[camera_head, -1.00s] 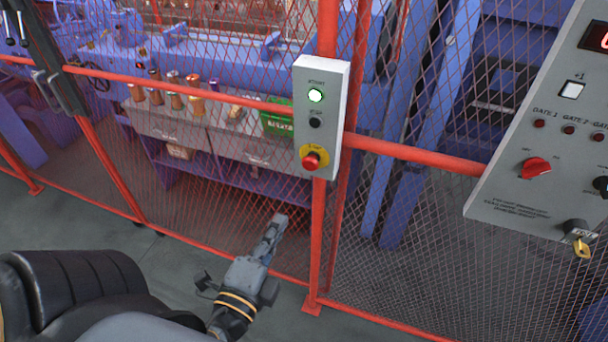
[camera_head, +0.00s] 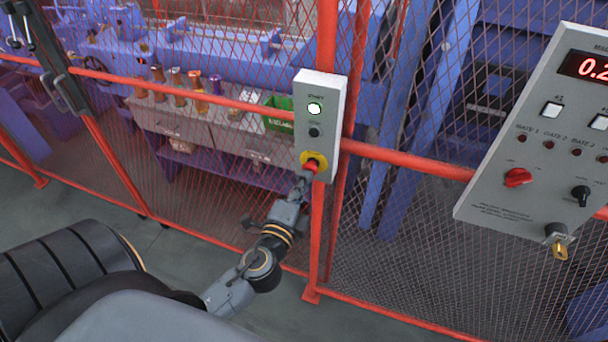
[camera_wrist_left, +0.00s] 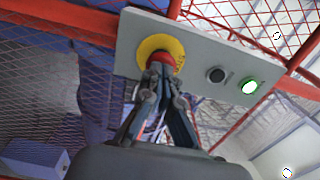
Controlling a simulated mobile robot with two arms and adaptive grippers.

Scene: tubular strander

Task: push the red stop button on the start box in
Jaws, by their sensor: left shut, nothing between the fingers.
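The start box (camera_head: 318,135) is a pale grey box on a red fence post. It has a lit green start button (camera_head: 314,108), a black button (camera_head: 314,132) below it, and a red stop button (camera_head: 312,165) on a yellow surround at the bottom. My left gripper (camera_head: 304,179) is shut and empty, its fingertips at the red button from below. In the left wrist view the fingertips (camera_wrist_left: 160,72) cover part of the red button (camera_wrist_left: 160,58) and seem to touch it. How far in the button sits cannot be told. My right gripper is not in view.
A red mesh fence (camera_head: 220,105) stands around the blue machine. A larger grey control panel (camera_head: 540,150) with a red display, knobs and a key is at the right. A black latch (camera_head: 58,85) is at the left. The floor in front is clear.

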